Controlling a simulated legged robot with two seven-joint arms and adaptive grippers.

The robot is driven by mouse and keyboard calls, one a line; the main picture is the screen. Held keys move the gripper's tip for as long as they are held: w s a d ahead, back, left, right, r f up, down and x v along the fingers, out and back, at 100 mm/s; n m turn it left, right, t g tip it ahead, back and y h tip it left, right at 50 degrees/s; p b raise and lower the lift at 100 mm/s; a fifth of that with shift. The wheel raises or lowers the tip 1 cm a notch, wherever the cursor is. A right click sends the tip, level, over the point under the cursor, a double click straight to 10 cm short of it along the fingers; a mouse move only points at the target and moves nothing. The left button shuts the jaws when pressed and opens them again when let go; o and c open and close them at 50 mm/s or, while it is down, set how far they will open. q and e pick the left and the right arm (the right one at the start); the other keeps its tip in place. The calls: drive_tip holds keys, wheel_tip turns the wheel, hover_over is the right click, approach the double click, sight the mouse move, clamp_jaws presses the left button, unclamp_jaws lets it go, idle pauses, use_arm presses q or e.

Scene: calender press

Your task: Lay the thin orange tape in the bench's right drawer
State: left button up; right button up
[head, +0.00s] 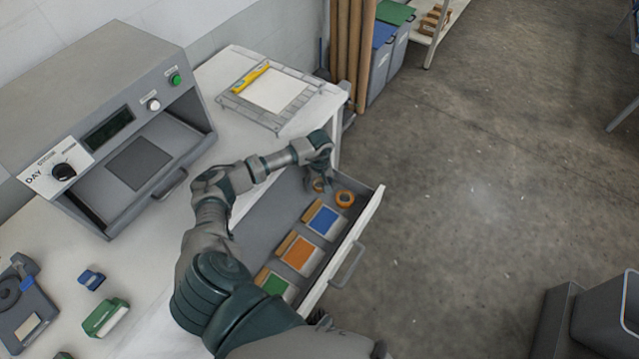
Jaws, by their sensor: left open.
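The bench's right drawer (374,207) is pulled open. An orange tape roll (345,198) lies in its far right corner. My left gripper (318,184) reaches down into the drawer just left of that roll, with its jaws open. A second ring-like, orange-brown item (318,186) shows at its fingertips, partly hidden by them. I cannot tell whether it touches the fingers or which roll is the thin one. My right gripper is not in view.
The drawer also holds blue (324,220), orange (298,253) and green (275,284) packs in a row. A grey press (110,120) and a wire rack (270,95) stand on the white bench (235,70).

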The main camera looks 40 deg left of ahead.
use_arm(q)
wheel_tip(320, 180, up, 12)
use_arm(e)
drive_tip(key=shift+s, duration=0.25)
use_arm(q)
drive_tip(key=shift+w, duration=0.1)
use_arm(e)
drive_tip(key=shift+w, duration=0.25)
use_arm(q)
drive_tip(key=shift+r, duration=0.15)
